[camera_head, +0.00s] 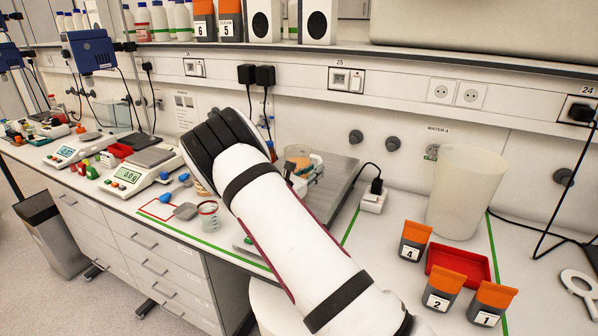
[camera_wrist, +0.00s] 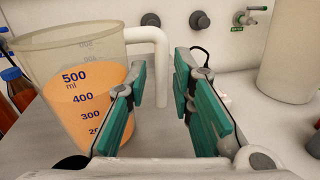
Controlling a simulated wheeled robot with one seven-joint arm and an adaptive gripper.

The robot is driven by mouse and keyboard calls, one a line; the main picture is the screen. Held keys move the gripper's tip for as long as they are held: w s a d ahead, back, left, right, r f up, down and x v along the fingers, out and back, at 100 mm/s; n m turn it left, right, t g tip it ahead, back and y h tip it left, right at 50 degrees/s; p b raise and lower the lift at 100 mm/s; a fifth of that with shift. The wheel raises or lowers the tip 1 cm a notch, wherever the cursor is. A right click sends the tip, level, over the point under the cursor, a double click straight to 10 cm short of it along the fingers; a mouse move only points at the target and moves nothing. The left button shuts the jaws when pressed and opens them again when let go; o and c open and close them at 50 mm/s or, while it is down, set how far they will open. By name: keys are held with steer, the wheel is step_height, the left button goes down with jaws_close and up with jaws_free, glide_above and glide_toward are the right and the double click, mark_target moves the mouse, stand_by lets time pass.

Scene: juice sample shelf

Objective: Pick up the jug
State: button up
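The jug (camera_wrist: 75,95) is a clear measuring jug with a white handle (camera_wrist: 150,36), holding orange liquid. It stands upright on a grey surface at the left of the wrist view. In the head view only the upper part of the jug (camera_head: 299,154) shows behind my arm. My gripper (camera_wrist: 162,88) is open, with its green-padded fingers apart. The hanging part of the handle shows between the fingertips, with a gap on the right; I cannot tell whether the left finger touches it. My arm hides most of the gripper in the head view.
A tall white beaker (camera_head: 464,190) stands right of the jug. Orange-lidded containers (camera_head: 413,241) and a red tray (camera_head: 459,262) are at the front right. Balances (camera_head: 133,172) and a small beaker (camera_head: 209,214) are left of my arm. Brown bottles (camera_wrist: 17,90) stand beyond the jug's left side.

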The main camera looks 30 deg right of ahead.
mark_target(320, 158)
steer(key=shift+x, duration=1.8)
steer(key=shift+d, duration=0.1)
jaws_close()
steer(key=shift+r, duration=0.15)
steer(key=shift+r, duration=0.95)
steer(key=shift+s+a+r, duration=0.35)
steer(key=shift+a+r, duration=0.1)
steer(key=shift+r, duration=0.25)
steer(key=s+a+r, duration=0.1)
steer(key=s+a, duration=0.8)
steer(key=s, duration=0.2)
steer(key=shift+s+a+r, duration=0.15)
steer(key=shift+a+r, duration=0.05)
steer(key=shift+a, duration=0.2)
